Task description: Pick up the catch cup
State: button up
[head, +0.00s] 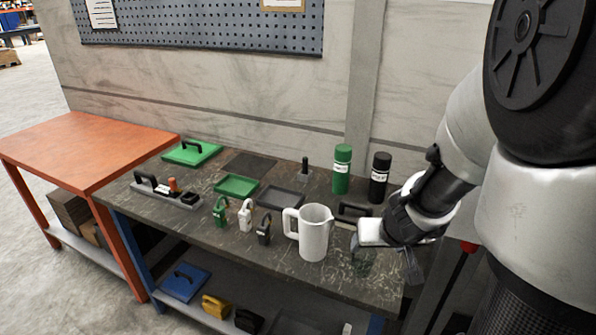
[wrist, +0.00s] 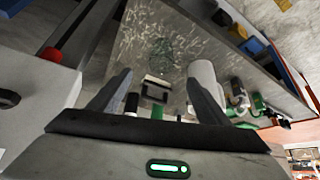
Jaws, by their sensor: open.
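No object is marked as the catch cup. A faint, see-through greenish cup-like shape (head: 364,262) stands near the front right of the dark workbench (head: 345,284), and it also shows beyond my fingers in the wrist view (wrist: 163,53). A white jug with a handle (head: 314,234) stands upright to its left; its side shows right of my fingers in the wrist view (wrist: 202,76). My gripper (head: 411,266) is above the bench's right end, to the right of the greenish shape. In the wrist view my gripper (wrist: 158,82) is open, with nothing held between its fingers.
A black handled item (head: 352,212) lies behind the jug. A green bottle (head: 342,170) and a black bottle (head: 379,178) stand at the back. Padlock-shaped items (head: 245,216) and a green tray (head: 237,185) are left. The front right bench top is mostly clear.

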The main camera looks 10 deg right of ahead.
jog(key=b, duration=0.6)
send_near(363, 256)
jog(key=shift+w+a+f, duration=0.1)
jog(key=shift+a+f, duration=0.15)
jog(key=shift+f, duration=0.35)
jog(key=b+x, duration=0.2)
jog(key=x, duration=0.3)
jog(key=shift+f+b, duration=0.2)
jog(key=shift+b, duration=0.15)
jog(key=shift+c, duration=0.5)
jog(key=shift+r, duration=0.1)
jog(key=c, duration=1.1)
